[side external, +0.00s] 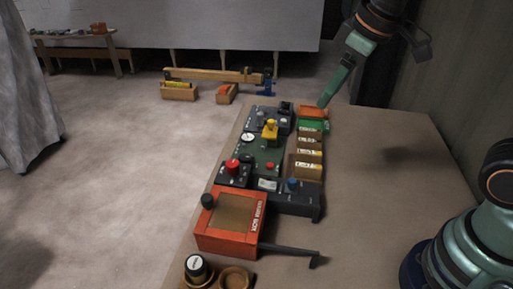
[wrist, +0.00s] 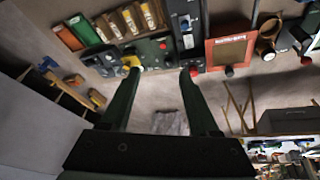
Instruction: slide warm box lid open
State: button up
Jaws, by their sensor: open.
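The warm box (side external: 247,240) is an orange-red box with lettering along one side, at the near end of the bench in the side external view. Its lid (side external: 230,212) is a brownish panel lying flat within the red frame. A dark round knob (side external: 207,200) stands at the box's far left corner. In the wrist view the warm box (wrist: 209,55) is at upper right, with the knob (wrist: 229,71) at its lower edge. My gripper (side external: 322,103) is raised at the bench's far end, well away from the box. Its two fingers (wrist: 161,72) are apart with nothing between them.
A dark control panel (side external: 255,155) with red, yellow and blue knobs lies beyond the box. Several small labelled bins (side external: 308,160) line its right side. A dark bar (side external: 290,251) juts right from the box. Round cups (side external: 236,278) stand in front. The bench's right side is clear.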

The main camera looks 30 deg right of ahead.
jog(key=w+a+n+g, duration=0.1)
jog(key=w+a+n, duration=0.2)
jog(key=a, duration=0.3)
jog(key=w+a+n+g, duration=0.1)
jog(key=w+a+n, duration=0.2)
jog(key=a+n, duration=0.15)
jog(key=n+g, duration=0.2)
jog(key=n, duration=0.4)
send_near(207, 197)
jog(key=shift+h, duration=0.3)
jog(key=f, duration=0.9)
jog(key=shift+w+a, duration=0.15)
jog(key=shift+a, duration=0.1)
grip_shut()
